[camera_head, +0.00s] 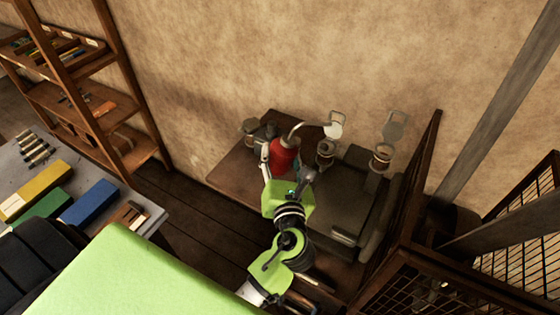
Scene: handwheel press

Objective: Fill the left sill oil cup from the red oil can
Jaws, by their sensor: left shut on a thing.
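The red oil can (283,160) stands about upright at the back of the scene, near the wall. My left gripper (284,174) is shut around its body, a finger on each side. The can's thin pale spout rises and bends to the right. The left sill oil cup (325,150) is just right of the can, its pale lid (334,131) raised. The spout tip shows close to this lid; I cannot tell whether it is over the cup's mouth. The oil inside the cup cannot be made out. My right gripper is not in view.
A second cup (381,158) with a raised lid stands further right on the dark machine (335,205). A grey metal fitting (252,132) is left of the can. A wooden panel and mesh guard (520,235) close off the right. A workbench and shelves (95,100) stand left.

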